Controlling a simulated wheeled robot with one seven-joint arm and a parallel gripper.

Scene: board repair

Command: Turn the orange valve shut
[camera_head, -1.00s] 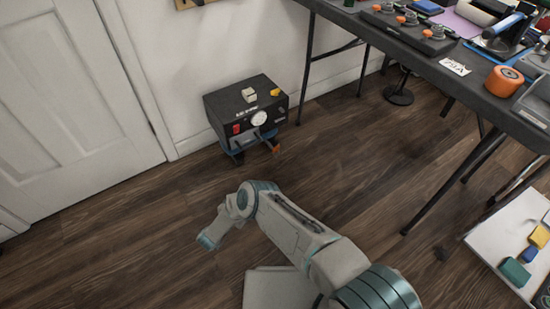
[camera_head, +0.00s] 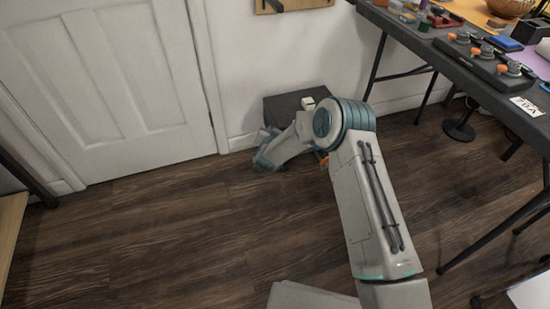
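A dark box-shaped machine (camera_head: 285,106) stands on the floor against the white wall, mostly hidden behind my arm. A small orange part (camera_head: 323,160) shows low at its right front, beside my arm; it looks like the orange valve, but most of it is covered. My gripper (camera_head: 264,163) is low in front of the machine's left side, to the left of the orange part. Its fingers are too small and covered to tell whether they are open. I cannot tell whether it touches the machine.
A white door (camera_head: 110,90) is at the left of the machine. A dark table (camera_head: 460,75) at the right carries a black board (camera_head: 480,62) with several orange-knobbed parts. A round stand base (camera_head: 459,130) is on the floor under it. The wooden floor (camera_head: 180,220) at front left is clear.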

